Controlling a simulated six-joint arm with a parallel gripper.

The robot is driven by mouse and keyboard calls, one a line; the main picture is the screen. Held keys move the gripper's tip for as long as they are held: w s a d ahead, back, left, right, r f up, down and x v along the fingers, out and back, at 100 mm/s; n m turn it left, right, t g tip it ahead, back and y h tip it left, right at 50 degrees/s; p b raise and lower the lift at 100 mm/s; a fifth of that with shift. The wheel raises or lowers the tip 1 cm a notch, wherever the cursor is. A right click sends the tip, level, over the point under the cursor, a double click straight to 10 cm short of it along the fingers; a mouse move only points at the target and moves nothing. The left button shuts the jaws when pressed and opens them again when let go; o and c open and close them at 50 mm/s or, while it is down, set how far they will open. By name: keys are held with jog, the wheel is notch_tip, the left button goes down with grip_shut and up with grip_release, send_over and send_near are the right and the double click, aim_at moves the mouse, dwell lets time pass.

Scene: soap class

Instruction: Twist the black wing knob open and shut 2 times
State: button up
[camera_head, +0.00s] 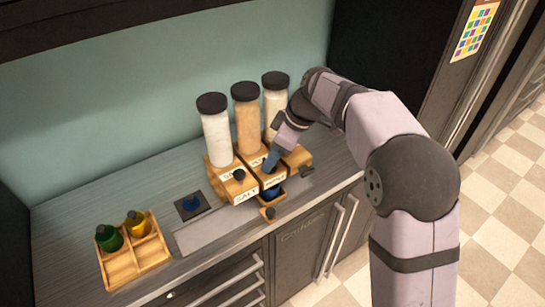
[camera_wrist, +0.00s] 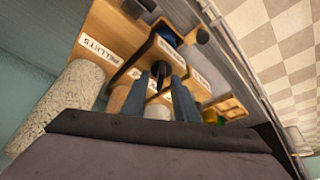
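My gripper (camera_head: 270,165) reaches down to the top of the middle wooden dispenser (camera_head: 268,179). In the wrist view its two blue-grey fingers (camera_wrist: 161,82) stand apart with a dark knob (camera_wrist: 158,68) between their tips. I cannot tell whether they press on it. In the head view the fingers hide that knob. A similar black knob (camera_head: 239,174) sits on the left dispenser, labelled SALT. A blue cup (camera_head: 270,191) stands under the middle dispenser's spout; it also shows in the wrist view (camera_wrist: 168,36).
Three clear jars with black lids, including the left white-filled one (camera_head: 216,135), rise behind the dispensers. A wooden caddy (camera_head: 133,258) with a green and a yellow bottle stands at left. A dark square pad (camera_head: 191,205) lies on the counter. The counter's front edge is close.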

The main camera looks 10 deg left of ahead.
dwell(0.3)
jog(key=b+v, duration=0.1)
jog(key=v, duration=0.6)
jog(key=shift+r+b, duration=0.2)
jog(key=shift+b, duration=0.2)
jog(key=shift+p+x, duration=1.15)
jog(key=shift+x, duration=2.4)
jog(key=shift+d, duration=0.1)
jog(key=shift+c, duration=0.4)
grip_shut()
